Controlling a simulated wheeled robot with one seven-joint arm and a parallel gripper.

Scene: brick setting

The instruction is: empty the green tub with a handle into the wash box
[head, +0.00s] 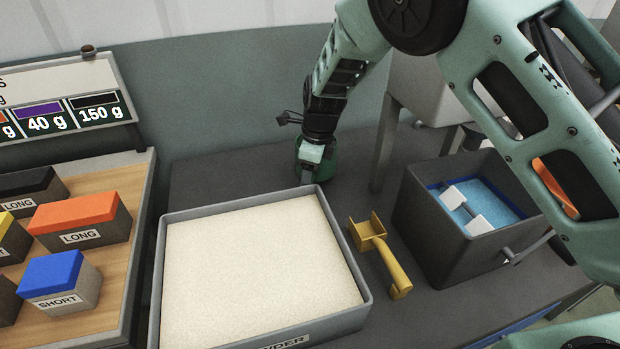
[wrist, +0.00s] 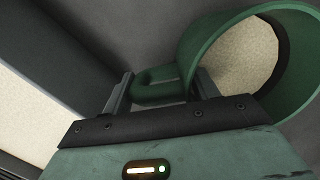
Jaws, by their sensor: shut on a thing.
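The green tub (head: 329,171) stands on the dark worktop behind the pale-filled tray, mostly hidden by my gripper (head: 314,172) in the head view. In the wrist view the tub (wrist: 205,42) shows its round open mouth, with pale beige contents inside. Its looped handle (wrist: 155,91) lies between the two fingers of my gripper, which is shut on it. The dark grey box (head: 436,225) at the right, with blue water-like contents and a white piece inside, looks like the wash box; no label is readable.
A wide grey tray (head: 366,297) of pale grains fills the front middle. A yellow scoop (head: 386,262) lies between it and the dark box. A stand leg (head: 384,150) rises behind that box.

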